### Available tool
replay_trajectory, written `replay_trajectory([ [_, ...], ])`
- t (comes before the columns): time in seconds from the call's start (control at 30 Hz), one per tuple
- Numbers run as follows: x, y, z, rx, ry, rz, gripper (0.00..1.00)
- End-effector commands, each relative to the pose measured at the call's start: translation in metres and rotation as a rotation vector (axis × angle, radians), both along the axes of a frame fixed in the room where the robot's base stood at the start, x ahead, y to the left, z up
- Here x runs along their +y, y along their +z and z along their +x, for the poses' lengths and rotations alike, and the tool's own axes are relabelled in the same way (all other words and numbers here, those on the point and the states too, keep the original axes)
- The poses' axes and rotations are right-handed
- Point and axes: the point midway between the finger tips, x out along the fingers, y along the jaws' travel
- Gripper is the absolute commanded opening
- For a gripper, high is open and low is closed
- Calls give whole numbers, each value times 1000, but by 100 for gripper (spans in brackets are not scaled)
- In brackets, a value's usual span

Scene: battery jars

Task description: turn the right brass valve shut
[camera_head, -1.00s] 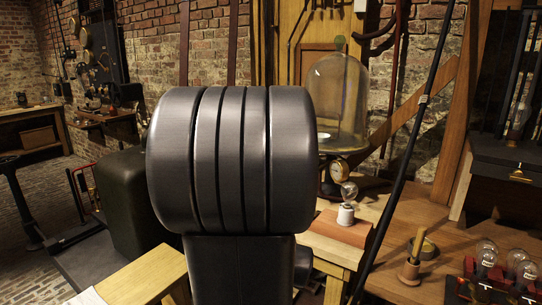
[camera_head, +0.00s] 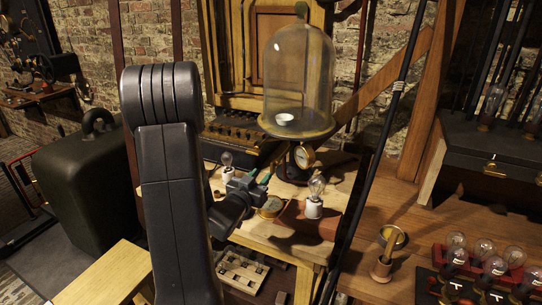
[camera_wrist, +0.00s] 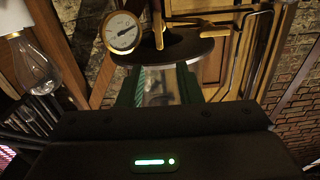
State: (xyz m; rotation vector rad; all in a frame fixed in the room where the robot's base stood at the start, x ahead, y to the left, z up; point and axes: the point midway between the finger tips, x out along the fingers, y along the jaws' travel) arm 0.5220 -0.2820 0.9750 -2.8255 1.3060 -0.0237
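The glass bell jar (camera_head: 297,75) stands on a round plate over a pump stand, with a brass gauge (camera_head: 303,156) below it. No brass valve can be made out clearly in the head view. In the wrist view the gauge (camera_wrist: 122,32) is at upper left, and tan, brass-like parts (camera_wrist: 182,48) lie across a dark disc beyond the fingers; I cannot tell whether one is the right valve. My gripper (camera_head: 259,177) is left of the gauge, above the bench. Its green-padded fingers (camera_wrist: 162,84) are apart in the wrist view; a pale patch shows between them, with no clear grasp.
A bulb on a white base (camera_head: 314,200) stands right of my gripper, with a brass ring (camera_head: 270,207) nearby. A dark slanted pole (camera_head: 380,140) crosses the right side. A brass cup (camera_head: 386,255) and a red bulb rack (camera_head: 480,270) are at lower right.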

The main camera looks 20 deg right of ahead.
Motion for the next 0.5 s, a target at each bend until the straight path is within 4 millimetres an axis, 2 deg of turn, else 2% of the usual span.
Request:
replay_trajectory([
  [0.3, -53, 2, 44, -1, -1, 1, 32],
  [0.5, -77, 1, 65, 0, 2, 1, 32],
])
